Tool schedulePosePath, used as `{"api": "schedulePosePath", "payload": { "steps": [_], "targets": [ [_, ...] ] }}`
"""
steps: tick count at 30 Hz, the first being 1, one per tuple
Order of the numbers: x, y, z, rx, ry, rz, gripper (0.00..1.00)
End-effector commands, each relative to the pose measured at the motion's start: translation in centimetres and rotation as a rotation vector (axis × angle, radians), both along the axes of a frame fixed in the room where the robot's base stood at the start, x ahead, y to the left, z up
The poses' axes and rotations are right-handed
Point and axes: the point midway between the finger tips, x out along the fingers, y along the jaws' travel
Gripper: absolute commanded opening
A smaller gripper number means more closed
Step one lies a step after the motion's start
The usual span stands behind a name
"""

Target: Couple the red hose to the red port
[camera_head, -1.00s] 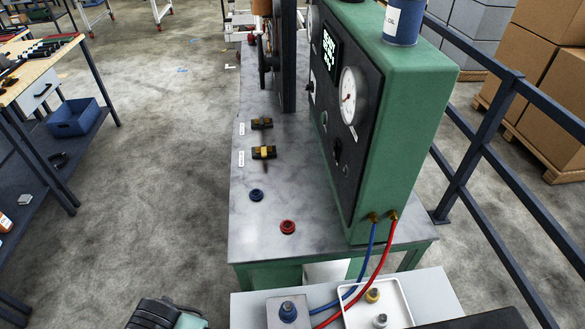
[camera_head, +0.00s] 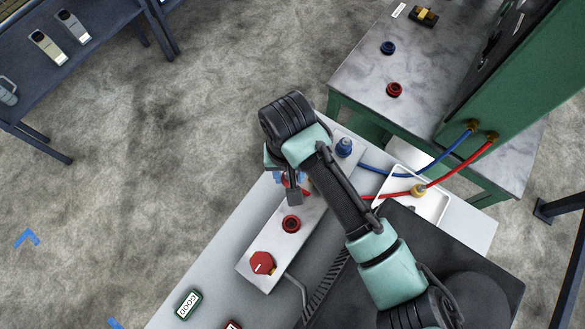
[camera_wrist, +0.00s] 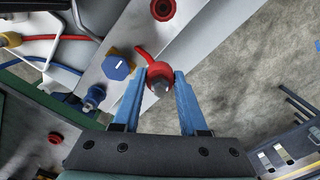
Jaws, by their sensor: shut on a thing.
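My gripper (camera_head: 290,184) is shut on the red hose coupling (camera_wrist: 158,74); its blue fingers (camera_wrist: 158,100) close on both sides in the wrist view. The coupling has a red body and a grey metal tip. The red hose (camera_head: 455,165) runs from the green cabinet past the white tray and behind my arm. A red ring port (camera_head: 291,223) is on the pale plate just below my gripper; the wrist view shows it at the top (camera_wrist: 163,9), apart from the coupling. Another red ring (camera_head: 394,89) is on the bench top.
A blue coupling (camera_head: 344,147) with a blue hose stands on the plate. A red knob (camera_head: 262,263) is at its near end, and a blue knob (camera_wrist: 117,66) shows in the wrist view. Open floor lies left.

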Motion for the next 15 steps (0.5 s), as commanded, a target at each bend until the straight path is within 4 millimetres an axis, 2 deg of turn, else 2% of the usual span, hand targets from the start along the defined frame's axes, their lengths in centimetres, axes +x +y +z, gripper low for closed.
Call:
{"api": "schedulePosePath", "payload": {
  "steps": [5,12,15],
  "targets": [
    [2.0,2.1,2.0,0.003,0.001,0.092,0.0],
    [5.2,5.3,5.8,0.003,0.005,0.309,0.0],
    [5.2,6.1,6.4,0.009,0.01,0.43,0.0]
  ]
}}
